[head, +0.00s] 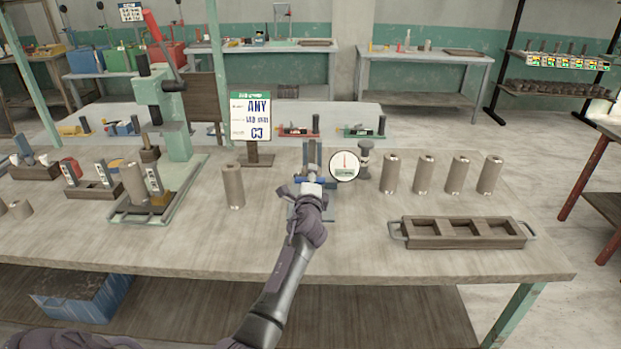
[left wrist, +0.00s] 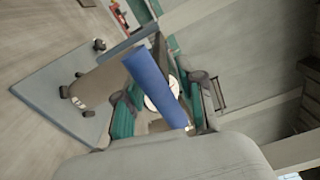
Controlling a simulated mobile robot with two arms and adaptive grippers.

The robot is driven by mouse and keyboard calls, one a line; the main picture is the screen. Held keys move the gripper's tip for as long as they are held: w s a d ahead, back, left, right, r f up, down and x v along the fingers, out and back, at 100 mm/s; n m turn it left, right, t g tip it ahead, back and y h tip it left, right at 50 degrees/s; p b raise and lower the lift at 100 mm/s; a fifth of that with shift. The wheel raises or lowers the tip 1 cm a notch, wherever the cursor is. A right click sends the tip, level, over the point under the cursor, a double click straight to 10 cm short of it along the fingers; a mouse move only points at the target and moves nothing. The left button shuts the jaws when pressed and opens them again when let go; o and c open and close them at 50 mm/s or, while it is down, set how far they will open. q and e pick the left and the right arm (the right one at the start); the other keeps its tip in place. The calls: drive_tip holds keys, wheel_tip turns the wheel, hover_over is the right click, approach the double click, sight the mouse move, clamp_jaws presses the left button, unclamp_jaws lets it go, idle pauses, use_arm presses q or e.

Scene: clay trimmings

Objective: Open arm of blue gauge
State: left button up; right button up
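The blue gauge stands on the bench at the middle of the head view, with a round white dial (head: 344,165) and a grey upright post (head: 312,154). Its blue arm (head: 307,181) shows as a short bar at my left gripper (head: 309,184), which partly hides the gauge's base. In the left wrist view the blue arm (left wrist: 155,88) lies between the two teal-padded fingers (left wrist: 160,88). The fingers look spread, with gaps beside the bar. The dial shows in part behind it. My right gripper is in no view.
One clay cylinder (head: 233,187) stands left of the gauge; several more (head: 423,174) stand to the right. A three-pocket tray (head: 464,245) lies at front right. A sign (head: 251,117) reading "ANY" and a green press (head: 176,117) stand to the left. The bench front is mostly clear.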

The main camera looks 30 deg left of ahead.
use_arm(q)
clamp_jaws()
